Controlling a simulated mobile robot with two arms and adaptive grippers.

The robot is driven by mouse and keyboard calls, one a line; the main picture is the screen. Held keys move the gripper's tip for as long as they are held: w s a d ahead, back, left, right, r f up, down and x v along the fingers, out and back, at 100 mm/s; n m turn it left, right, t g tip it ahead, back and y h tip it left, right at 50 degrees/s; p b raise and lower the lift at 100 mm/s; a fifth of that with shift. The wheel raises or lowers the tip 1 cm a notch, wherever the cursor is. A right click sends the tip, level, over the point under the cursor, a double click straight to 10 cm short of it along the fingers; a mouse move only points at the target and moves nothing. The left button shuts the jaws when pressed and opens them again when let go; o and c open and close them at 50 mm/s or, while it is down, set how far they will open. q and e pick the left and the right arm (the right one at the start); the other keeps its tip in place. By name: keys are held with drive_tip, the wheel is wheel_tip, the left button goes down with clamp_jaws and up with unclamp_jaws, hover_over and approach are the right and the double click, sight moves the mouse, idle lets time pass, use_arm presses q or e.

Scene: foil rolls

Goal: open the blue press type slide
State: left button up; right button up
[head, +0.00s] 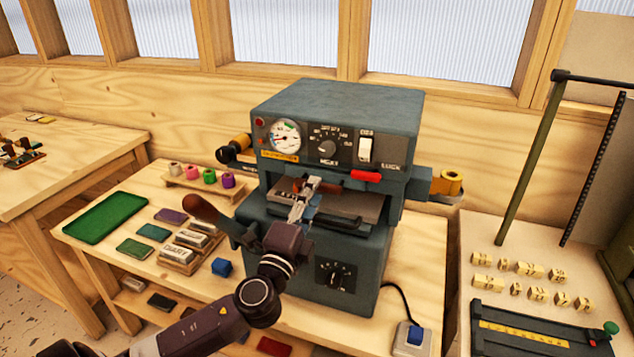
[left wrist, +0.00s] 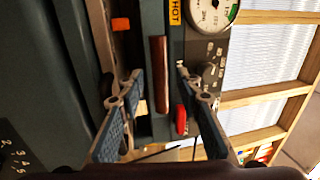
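The blue-grey press (head: 340,110) stands on the wooden table with a gauge, a dial and a switch on its upper front. Its front opening holds a reddish-brown bar (head: 332,187), which I take to be the type slide's handle. My left gripper (head: 308,188) is in front of this opening. In the left wrist view my left gripper (left wrist: 160,100) has its fingers wide apart, with the brown bar (left wrist: 160,75) between and beyond them; I see no contact. How far the slide is out is hard to tell. My right gripper is not in view.
A red lever (head: 366,176) sits just above the opening, and a black bar (head: 338,220) juts out below it. A wood-handled lever (head: 203,209) stands at the press's left.

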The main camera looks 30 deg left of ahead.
use_arm(q)
drive_tip(key=shift+p+x, duration=0.35)
drive_tip(key=shift+x, duration=1.2)
drive_tip(key=shift+c, duration=0.4)
clamp_jaws()
